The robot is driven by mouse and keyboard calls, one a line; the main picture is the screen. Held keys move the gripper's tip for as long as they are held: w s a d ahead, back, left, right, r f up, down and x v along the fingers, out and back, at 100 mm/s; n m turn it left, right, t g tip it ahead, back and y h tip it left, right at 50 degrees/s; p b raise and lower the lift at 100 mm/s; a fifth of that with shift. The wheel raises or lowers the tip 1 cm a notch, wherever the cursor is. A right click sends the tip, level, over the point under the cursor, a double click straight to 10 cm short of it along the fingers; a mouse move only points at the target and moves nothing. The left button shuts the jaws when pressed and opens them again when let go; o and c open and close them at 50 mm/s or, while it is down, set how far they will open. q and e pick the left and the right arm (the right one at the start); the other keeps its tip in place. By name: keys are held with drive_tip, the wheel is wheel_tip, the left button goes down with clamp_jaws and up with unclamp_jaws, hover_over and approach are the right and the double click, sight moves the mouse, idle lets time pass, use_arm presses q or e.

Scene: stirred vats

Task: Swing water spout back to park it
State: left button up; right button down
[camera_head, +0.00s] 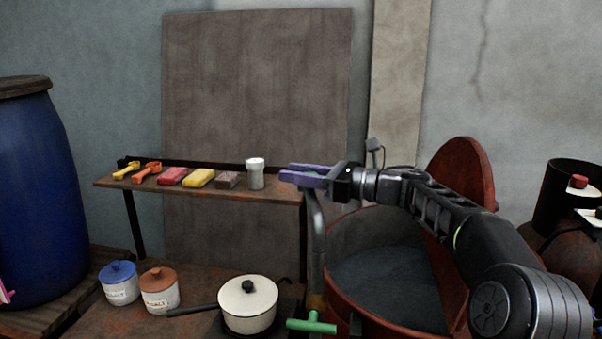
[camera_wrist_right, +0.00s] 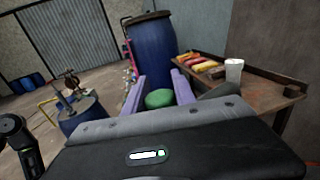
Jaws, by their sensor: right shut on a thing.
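The water spout (camera_head: 317,238) is a grey upright pipe at the left rim of the red vat (camera_head: 345,300) in the head view. A green T-shaped handle (camera_head: 312,324) shows low down beside the pipe. My right gripper (camera_head: 283,173) has purple fingers and is shut at the top of the spout, which the fingers partly hide. In the right wrist view a rounded green piece (camera_wrist_right: 160,98) sits between the fingers. My left gripper is not in view.
A shelf (camera_head: 270,193) behind holds scoops, coloured blocks and a white cup (camera_head: 256,174). A cream pot (camera_head: 248,305) and salt jars (camera_head: 159,291) stand left of the vat. The vat's red lid (camera_head: 462,165) stands raised. A blue barrel (camera_head: 40,190) is far left.

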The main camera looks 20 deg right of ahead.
drive_tip(key=shift+a, duration=0.1)
drive_tip(key=c, duration=1)
unclamp_jaws()
drive_tip(key=shift+b+v, duration=1.35)
drive_tip(key=shift+v, duration=2.55)
